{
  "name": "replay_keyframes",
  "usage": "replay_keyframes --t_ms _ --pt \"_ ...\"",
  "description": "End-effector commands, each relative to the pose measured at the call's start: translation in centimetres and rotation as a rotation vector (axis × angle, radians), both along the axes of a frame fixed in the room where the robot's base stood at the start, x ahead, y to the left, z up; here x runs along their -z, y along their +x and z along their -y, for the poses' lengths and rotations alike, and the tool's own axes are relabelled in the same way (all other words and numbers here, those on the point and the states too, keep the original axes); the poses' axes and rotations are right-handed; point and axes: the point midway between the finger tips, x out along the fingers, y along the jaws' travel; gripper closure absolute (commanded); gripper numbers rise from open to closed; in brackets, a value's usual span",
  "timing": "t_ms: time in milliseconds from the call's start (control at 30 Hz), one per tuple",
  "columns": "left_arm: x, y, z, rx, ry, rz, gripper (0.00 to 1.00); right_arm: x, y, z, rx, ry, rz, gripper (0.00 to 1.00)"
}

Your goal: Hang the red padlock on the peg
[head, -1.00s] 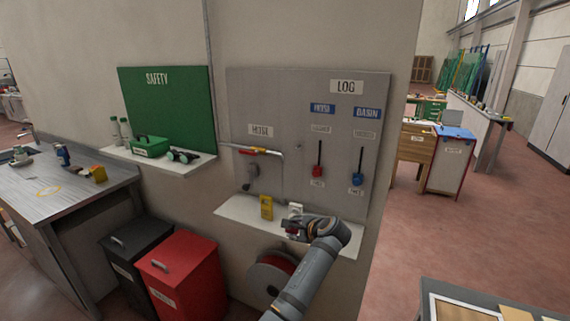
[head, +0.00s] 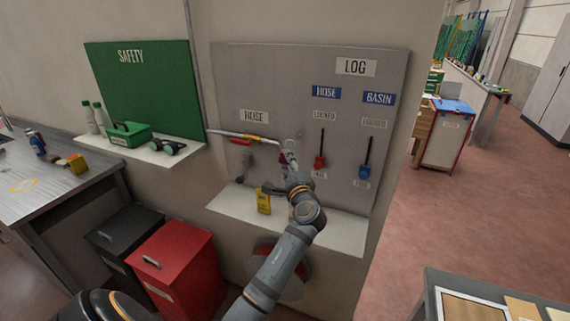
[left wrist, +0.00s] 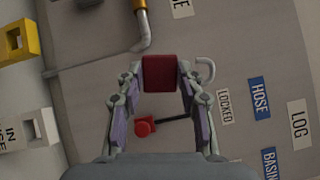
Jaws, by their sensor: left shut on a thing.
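My left gripper (head: 288,164) is raised in front of the grey board (head: 235,90), above the white shelf. It is shut on the red padlock, whose body (left wrist: 160,74) shows between the fingertips in the left wrist view. A pale hooked shackle (left wrist: 206,70) sticks out to the right there, towards the board's upper part. In the head view the padlock (head: 283,156) is mostly hidden by the gripper. I cannot clearly make out the peg; the padlock's shackle is close to the board near the pipe's right end. My right gripper is not in view.
A red-handled lever (head: 320,162) and a blue-handled lever (head: 365,172) are to the right. A yellow item (head: 263,201) stands on the white shelf (head: 335,228) below.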

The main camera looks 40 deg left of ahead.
Motion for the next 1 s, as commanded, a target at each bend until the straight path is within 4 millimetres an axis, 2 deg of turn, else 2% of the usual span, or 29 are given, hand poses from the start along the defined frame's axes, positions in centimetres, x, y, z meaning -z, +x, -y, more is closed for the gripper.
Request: replay_keyframes --t_ms 67,167,300,433,767,1000 --pt "0.1 0.6 -0.2 -0.001 0.002 0.001 0.98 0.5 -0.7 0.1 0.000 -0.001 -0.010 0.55" --pt "0.1 1.3 -0.4 -0.001 0.002 0.001 0.98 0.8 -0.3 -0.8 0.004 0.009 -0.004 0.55" --pt "0.3 2.2 -0.6 -0.001 0.001 0.001 0.98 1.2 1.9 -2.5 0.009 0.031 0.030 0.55" --pt "0.4 3.1 -0.8 -0.001 0.001 0.001 0.98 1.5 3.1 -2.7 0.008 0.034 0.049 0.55" --pt "0.6 5.4 -1.3 -0.001 -0.001 0.001 0.98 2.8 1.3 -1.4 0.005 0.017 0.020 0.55" --pt "0.6 7.0 -1.7 -0.001 0.000 0.000 0.98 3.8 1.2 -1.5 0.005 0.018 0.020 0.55"
